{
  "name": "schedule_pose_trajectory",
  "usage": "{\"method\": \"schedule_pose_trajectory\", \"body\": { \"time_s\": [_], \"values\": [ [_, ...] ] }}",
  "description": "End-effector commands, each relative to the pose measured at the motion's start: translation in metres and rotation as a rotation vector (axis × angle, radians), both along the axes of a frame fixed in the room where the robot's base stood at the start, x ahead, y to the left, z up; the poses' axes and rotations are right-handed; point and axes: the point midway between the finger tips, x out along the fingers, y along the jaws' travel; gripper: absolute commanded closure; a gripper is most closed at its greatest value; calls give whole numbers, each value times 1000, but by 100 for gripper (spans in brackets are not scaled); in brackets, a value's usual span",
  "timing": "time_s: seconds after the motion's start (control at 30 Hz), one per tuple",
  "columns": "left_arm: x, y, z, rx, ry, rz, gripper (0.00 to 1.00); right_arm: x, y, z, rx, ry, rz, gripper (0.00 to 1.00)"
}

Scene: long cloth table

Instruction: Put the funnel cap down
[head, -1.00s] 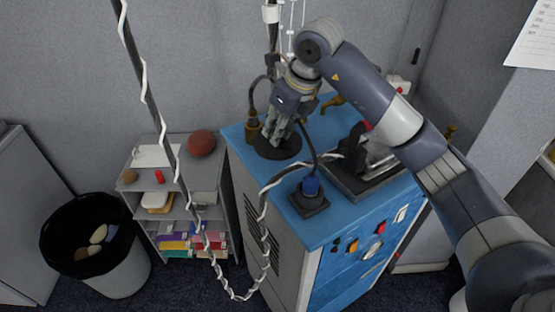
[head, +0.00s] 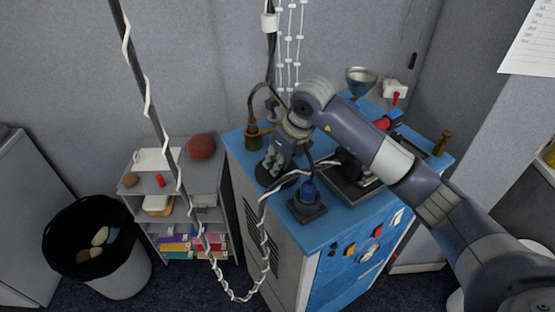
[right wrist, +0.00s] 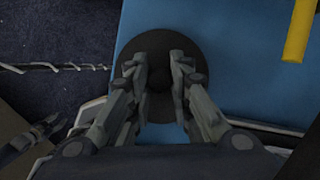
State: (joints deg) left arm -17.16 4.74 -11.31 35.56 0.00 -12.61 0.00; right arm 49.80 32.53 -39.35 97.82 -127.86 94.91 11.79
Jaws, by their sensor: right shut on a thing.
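The funnel cap is a dark round disc with a small knob in the middle. In the right wrist view the cap (right wrist: 160,44) lies between and under the fingers of my right gripper (right wrist: 161,72), which is shut on its knob. In the head view the cap (head: 264,178) shows below my right gripper (head: 273,166), close to the left edge of the blue machine top (head: 322,232). I cannot tell whether the cap touches the top. My left gripper is not in view.
A metal funnel (head: 361,77) stands at the back of the machine. A blue plug on a dark base (head: 308,203) is just right of the cap, and a brass fitting (head: 253,137) is behind it. A shelf (head: 190,178) and black bin (head: 92,238) stand to the left.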

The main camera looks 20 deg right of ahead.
Motion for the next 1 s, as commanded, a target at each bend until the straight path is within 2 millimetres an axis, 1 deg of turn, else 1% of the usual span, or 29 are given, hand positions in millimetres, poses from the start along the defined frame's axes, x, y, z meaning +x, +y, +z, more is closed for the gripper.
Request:
{"method": "schedule_pose_trajectory", "body": {
  "time_s": [0.03, 0.07, 0.1, 0.13, 0.43, 0.57, 0.6, 0.67, 0.77, 0.9, 1.0],
  "values": [
    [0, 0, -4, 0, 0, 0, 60, 0, 0, -3, -1, 0, 0, 100],
    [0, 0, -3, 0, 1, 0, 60, 0, 0, -2, 0, 0, 0, 76],
    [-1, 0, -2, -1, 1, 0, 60, 0, 0, -2, 0, 0, 0, 67],
    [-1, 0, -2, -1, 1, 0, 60, 0, 0, -2, 0, 0, 0, 60],
    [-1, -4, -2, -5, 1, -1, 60, 0, 0, -2, 0, 1, 0, 60],
    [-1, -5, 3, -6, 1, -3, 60, 0, 0, 3, 0, 1, 0, 60],
    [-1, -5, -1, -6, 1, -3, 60, -1, -1, 4, 0, -1, 0, 60],
    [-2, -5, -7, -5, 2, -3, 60, -3, -2, 12, 0, -5, 0, 60],
    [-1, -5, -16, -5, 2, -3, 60, -9, -7, 30, -1, -7, 0, 60],
    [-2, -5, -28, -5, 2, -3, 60, -20, -12, 60, -1, -7, -1, 60],
    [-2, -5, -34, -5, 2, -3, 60, -27, -16, 79, -1, -6, -1, 60]
  ]
}}
